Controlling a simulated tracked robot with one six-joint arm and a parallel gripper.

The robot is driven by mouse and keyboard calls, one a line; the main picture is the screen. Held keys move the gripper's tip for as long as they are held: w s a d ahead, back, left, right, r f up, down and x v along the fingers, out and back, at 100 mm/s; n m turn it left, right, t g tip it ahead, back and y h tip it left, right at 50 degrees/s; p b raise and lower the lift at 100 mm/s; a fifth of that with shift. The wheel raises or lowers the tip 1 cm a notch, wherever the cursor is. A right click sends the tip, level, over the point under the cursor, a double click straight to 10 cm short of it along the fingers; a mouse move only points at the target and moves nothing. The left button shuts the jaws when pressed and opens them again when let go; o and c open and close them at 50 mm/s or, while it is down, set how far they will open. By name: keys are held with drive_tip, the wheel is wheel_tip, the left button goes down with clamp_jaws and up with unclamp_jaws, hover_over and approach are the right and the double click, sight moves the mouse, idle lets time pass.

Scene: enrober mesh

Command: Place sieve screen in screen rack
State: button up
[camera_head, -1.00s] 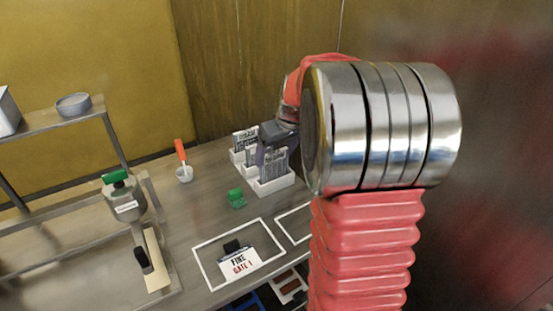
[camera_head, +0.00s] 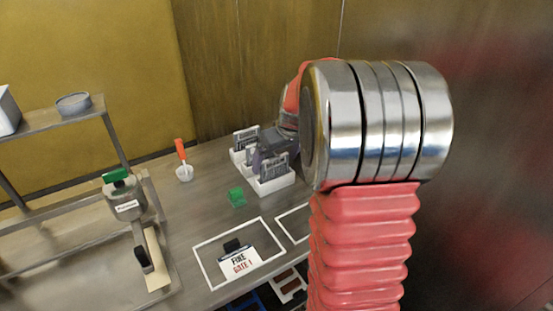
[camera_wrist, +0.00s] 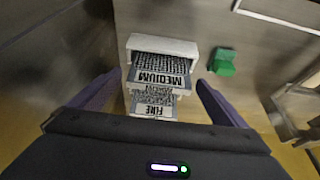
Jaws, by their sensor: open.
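The white screen rack (camera_head: 275,186) stands on the bench with grey mesh sieve screens upright in it. In the wrist view, the rack (camera_wrist: 162,44) holds a screen labelled MEDIUM (camera_wrist: 158,68); behind it are a partly covered screen (camera_wrist: 156,93) and one labelled FINE (camera_wrist: 152,106). My gripper (camera_head: 268,148) is over the rack, among the screens, and hides part of them. In the wrist view, my gripper (camera_wrist: 154,82) is open, its purple fingers apart on either side of the screens. No screen is visibly clamped. How deep each screen sits cannot be told.
A green block (camera_head: 237,197) is beside the rack; it also shows in the wrist view (camera_wrist: 222,62). A card reading FINE GATE 1 (camera_head: 240,263) lies in a white-outlined square.

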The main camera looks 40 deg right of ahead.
drive_tip(key=shift+r, duration=0.15)
drive_tip(key=v, duration=1.2)
idle(0.5)
drive_tip(key=s+a+r, duration=0.1)
drive_tip(key=s+a, duration=0.3)
drive_tip(key=a, duration=0.4)
drive_tip(key=s+a, duration=0.4)
drive_tip(key=a, duration=0.4)
drive_tip(key=s+a+f+t, duration=0.1)
drive_tip(key=s+a+f, duration=0.3)
drive_tip(key=s+a, duration=0.6)
drive_tip(key=shift+s+f+n, duration=0.2)
drive_tip(key=shift+s+n, duration=0.1)
drive_tip(key=shift+s, duration=0.45)
